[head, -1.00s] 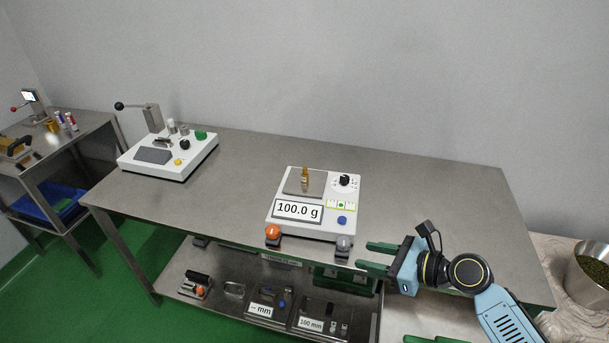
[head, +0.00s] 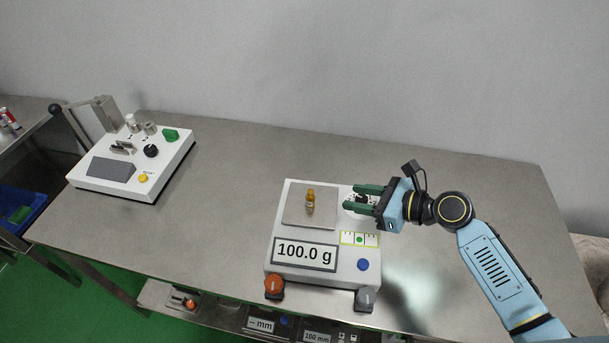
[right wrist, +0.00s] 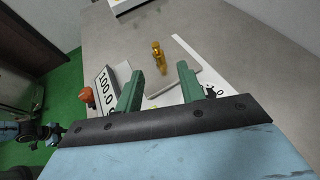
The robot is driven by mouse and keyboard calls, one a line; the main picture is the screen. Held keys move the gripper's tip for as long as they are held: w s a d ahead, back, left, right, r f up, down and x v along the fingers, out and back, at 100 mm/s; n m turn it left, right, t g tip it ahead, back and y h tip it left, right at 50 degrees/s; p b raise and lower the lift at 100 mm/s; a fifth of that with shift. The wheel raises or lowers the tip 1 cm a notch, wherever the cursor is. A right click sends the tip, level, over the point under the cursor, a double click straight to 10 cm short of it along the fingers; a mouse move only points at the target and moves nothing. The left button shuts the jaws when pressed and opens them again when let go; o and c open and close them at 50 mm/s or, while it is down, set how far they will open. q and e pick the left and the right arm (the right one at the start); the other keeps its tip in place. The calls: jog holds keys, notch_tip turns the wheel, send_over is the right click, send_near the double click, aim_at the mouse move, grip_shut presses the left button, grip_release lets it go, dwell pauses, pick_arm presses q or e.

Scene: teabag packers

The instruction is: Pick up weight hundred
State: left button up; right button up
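The brass hundred weight (head: 310,201) stands upright on the metal pan (head: 293,218) of a white scale (head: 322,279). The scale's display (head: 305,254) reads 100.0 g. My right gripper (head: 351,197) is open and empty, with green fingers pointing left toward the weight, a short way to its right and above the scale's right side. In the right wrist view the weight (right wrist: 158,58) shows beyond and between the two open fingers (right wrist: 160,80), not touched by them. My left gripper is not in view.
A white device with a lever (head: 130,167) stands on the left of the steel table (head: 225,220). An orange knob (head: 273,284) and a grey knob (head: 367,296) stick out at the scale's front. The table behind the scale is clear.

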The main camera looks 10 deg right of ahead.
jog(key=b, duration=0.1)
send_near(311, 190)
jog(key=x, duration=0.4)
jog(key=shift+d+f, duration=0.1)
jog(key=shift+f, duration=0.25)
jog(key=shift+b+x, duration=0.6)
jog(key=shift+x, duration=2.5)
jog(key=shift+s+r, duration=0.1)
jog(key=shift+c, duration=0.2)
grip_shut()
